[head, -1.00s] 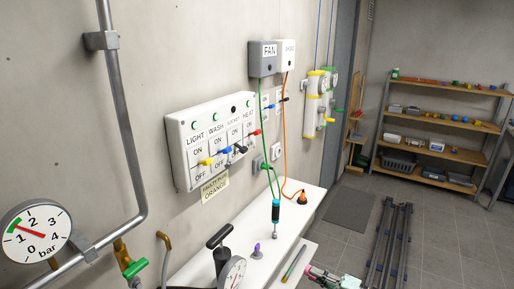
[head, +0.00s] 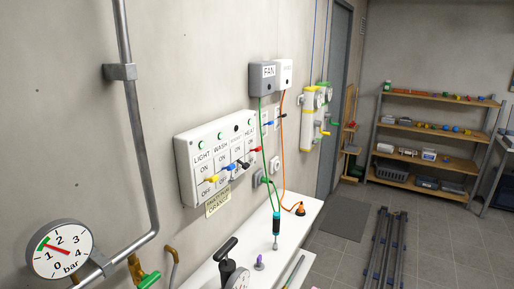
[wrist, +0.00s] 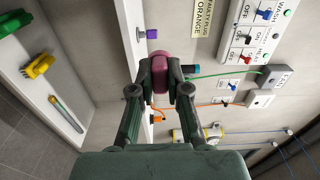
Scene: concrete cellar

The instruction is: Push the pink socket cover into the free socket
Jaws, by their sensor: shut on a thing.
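The pink socket cover (wrist: 160,59) is between the fingertips of my gripper (wrist: 160,76) in the wrist view, and the gripper is shut on it. The held cover is clear of the wall and partly overlaps the white bench edge behind it. In the head view a pale round socket (head: 275,163) on the wall shows no plug. A second socket (head: 259,177), to its left, has a green plug and cord at it.
Green and orange cords (head: 284,150) hang near the sockets. The switch panel (head: 187,165) juts out to the left.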

